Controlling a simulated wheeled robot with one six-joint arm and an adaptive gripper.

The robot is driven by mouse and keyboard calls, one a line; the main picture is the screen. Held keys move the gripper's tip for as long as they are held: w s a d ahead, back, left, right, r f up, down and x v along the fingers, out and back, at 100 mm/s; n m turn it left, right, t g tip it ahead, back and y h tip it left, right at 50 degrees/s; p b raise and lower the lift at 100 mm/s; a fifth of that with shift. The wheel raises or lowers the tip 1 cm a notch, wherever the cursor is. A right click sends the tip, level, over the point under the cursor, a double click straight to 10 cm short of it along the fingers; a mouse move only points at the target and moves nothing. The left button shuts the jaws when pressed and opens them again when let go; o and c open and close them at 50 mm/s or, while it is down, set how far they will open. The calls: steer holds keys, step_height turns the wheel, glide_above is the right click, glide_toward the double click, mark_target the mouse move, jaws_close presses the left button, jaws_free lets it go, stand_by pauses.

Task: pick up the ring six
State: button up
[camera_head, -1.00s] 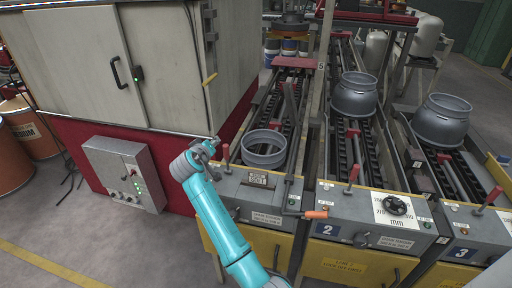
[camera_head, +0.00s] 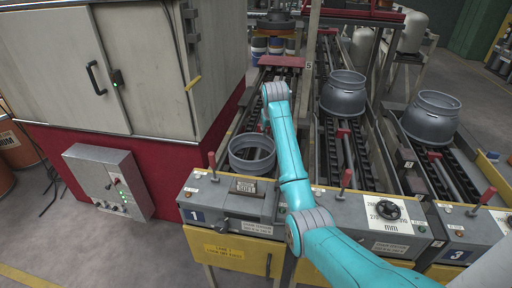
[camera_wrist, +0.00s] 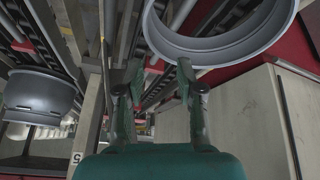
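A short, open grey metal ring (camera_head: 252,153) sits on the lane 1 conveyor, behind the lane's front panel. I see no number six on it. In the wrist view the ring (camera_wrist: 222,49) fills the upper right, cut off by the top edge. My gripper (camera_wrist: 159,72) shows two dark fingers spread apart with nothing between them. The ring lies beyond and to the right of the fingertips there; I cannot tell the exact gap. In the head view my arm reaches over lane 1, just right of and beyond the ring, and the fingers are not discernible.
Taller grey cylinders stand on lane 2 (camera_head: 343,94) and lane 3 (camera_head: 431,118). A post (camera_head: 312,50) marked 5 rises between lanes 1 and 2. A large cabinet (camera_head: 140,65) stands left of lane 1. Red-handled levers (camera_head: 212,162) stick up from the front panels.

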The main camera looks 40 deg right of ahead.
steer(key=shift+y, duration=0.5)
steer(key=shift+w+d+f, duration=0.3)
steer(key=shift+d+f, duration=0.35)
steer(key=shift+f, duration=0.95)
steer(key=shift+w+d+f, duration=0.3)
steer(key=shift+d+f, duration=0.35)
steer(key=shift+f, duration=0.95)
steer(key=shift+w+d+f, duration=0.3)
steer(key=shift+d+f, duration=0.35)
steer(key=shift+f, duration=0.95)
jaws_close()
